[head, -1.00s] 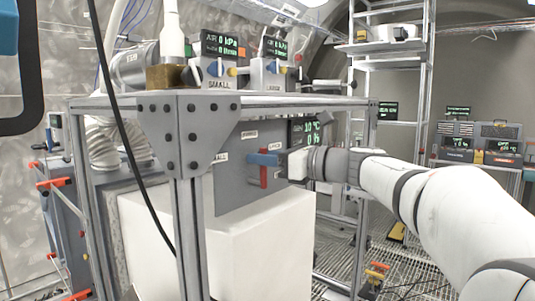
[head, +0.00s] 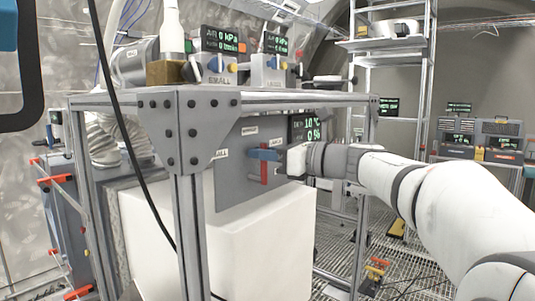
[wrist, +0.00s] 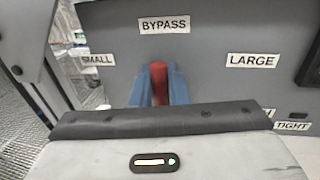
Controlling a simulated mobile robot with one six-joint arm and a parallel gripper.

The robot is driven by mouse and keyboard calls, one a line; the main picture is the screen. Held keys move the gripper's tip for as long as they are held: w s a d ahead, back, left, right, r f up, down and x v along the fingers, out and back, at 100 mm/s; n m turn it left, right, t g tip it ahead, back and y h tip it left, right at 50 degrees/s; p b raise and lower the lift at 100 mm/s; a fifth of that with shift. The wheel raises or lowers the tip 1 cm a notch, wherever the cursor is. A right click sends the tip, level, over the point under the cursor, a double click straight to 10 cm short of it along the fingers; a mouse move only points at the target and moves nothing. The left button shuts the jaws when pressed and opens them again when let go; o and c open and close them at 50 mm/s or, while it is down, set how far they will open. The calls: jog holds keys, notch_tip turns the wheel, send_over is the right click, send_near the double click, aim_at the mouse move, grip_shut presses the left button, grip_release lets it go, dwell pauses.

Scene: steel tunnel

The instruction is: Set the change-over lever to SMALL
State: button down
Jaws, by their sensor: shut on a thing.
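The change-over lever is red and sits on a grey panel (head: 235,185) in the head view. Its red lower part (head: 264,174) hangs below my blue fingers. In the wrist view the red lever (wrist: 159,80) stands upright between the two blue fingers and points at the BYPASS label (wrist: 164,25). The SMALL label (wrist: 97,60) is to its left and the LARGE label (wrist: 252,60) to its right. My gripper (head: 264,155) is shut on the lever, reaching in from the right. The gripper body hides the lever's lower part in the wrist view.
A metal frame post (head: 190,230) and corner plate stand in front of the panel at left. A white block (head: 255,245) lies below the panel. A green display (head: 304,128) is at the panel's upper right. A black cable (head: 125,135) hangs at left.

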aim_at(233, 168)
jog(key=shift+d, duration=0.2)
jog(key=shift+s+a, duration=0.1)
jog(key=shift+s+a+f+n+b, duration=0.1)
jog(key=shift+s+a+n+b, duration=0.15)
jog(key=shift+n+b, duration=0.25)
jog(key=shift+s+a+n+b, duration=0.2)
jog(key=shift+n+b, duration=0.2)
jog(key=shift+n, duration=0.2)
jog(key=n+b, duration=0.1)
jog(key=s+a+n+h+b, duration=0.1)
jog(key=n, duration=0.1)
jog(key=shift+s+f+b, duration=0.2)
jog(key=shift+f+b, duration=0.15)
jog(key=shift+s+a+f+n+h+b, duration=0.15)
jog(key=shift+s+f+n+b, duration=0.05)
jog(key=shift+n+b, duration=0.45)
jog(key=shift+s+a+f+n+h+b, duration=0.15)
jog(key=shift+s+a+n+b, duration=0.1)
jog(key=shift+n+b, duration=0.4)
jog(key=shift+s+a+f+n+h+b, duration=0.1)
jog(key=shift+s+f+n+b, duration=0.1)
jog(key=shift+n+b, duration=0.4)
jog(key=c, duration=1.5)
grip_release()
jog(key=shift+a+f, duration=0.1)
jog(key=shift+a, duration=0.1)
jog(key=shift+d, duration=0.15)
